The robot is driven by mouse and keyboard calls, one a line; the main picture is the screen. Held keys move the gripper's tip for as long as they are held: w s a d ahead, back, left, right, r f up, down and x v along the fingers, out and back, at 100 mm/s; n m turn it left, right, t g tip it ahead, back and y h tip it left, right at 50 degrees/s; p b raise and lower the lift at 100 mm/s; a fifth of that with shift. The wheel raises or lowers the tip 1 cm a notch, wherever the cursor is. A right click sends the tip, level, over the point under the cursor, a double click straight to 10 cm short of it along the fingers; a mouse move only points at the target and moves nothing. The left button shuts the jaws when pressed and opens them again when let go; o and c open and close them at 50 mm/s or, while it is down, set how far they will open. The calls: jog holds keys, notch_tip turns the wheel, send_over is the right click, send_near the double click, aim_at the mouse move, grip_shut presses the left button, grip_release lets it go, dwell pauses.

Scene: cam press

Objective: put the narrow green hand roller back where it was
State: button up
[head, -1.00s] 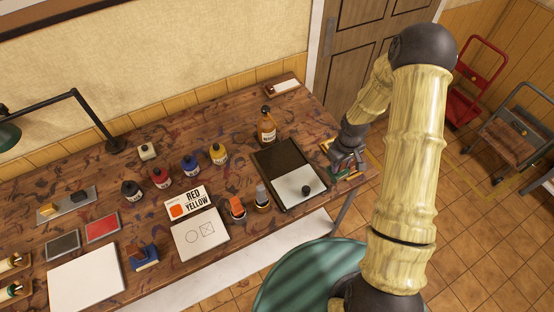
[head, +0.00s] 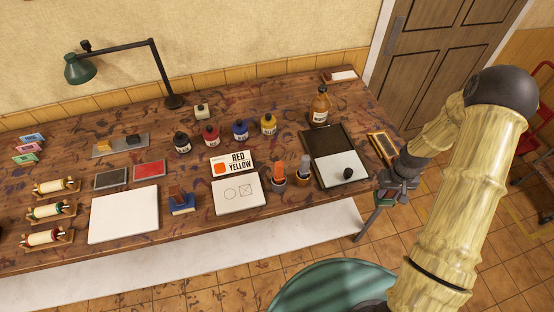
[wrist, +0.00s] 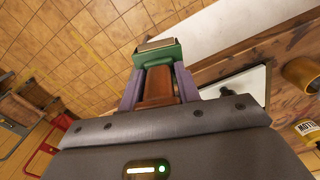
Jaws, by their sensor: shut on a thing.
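My gripper (head: 396,188) is shut on the green hand roller (wrist: 158,53), which shows in the wrist view as a green frame with a tan-grey bar at its far end. Its brown handle (wrist: 158,86) lies between my two fingers. In the head view only a small green part of it (head: 384,200) shows below the fingers. The gripper is at the table's right front corner, seemingly just past the edge. A narrow wooden tray (head: 371,139) with a dark inside lies on the table's right end, behind and left of the gripper.
A dark board with a pale slab (head: 341,169) and a black knob lies left of the gripper. A brown bottle (head: 319,107) stands behind it. Several tan rollers (head: 45,210) rest in wooden cradles at the far left. A green stool (head: 335,275) stands in front of the table (head: 280,90).

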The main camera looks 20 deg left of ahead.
aim_at(395, 202)
jog(key=d+f+m+b, duration=0.1)
jog(key=f, duration=0.1)
jog(key=d+f+m+b, duration=0.1)
jog(key=f, duration=0.1)
jog(key=s+d+f+m+b, duration=0.1)
jog(key=f+b, duration=0.1)
jog(key=shift+d, duration=0.3)
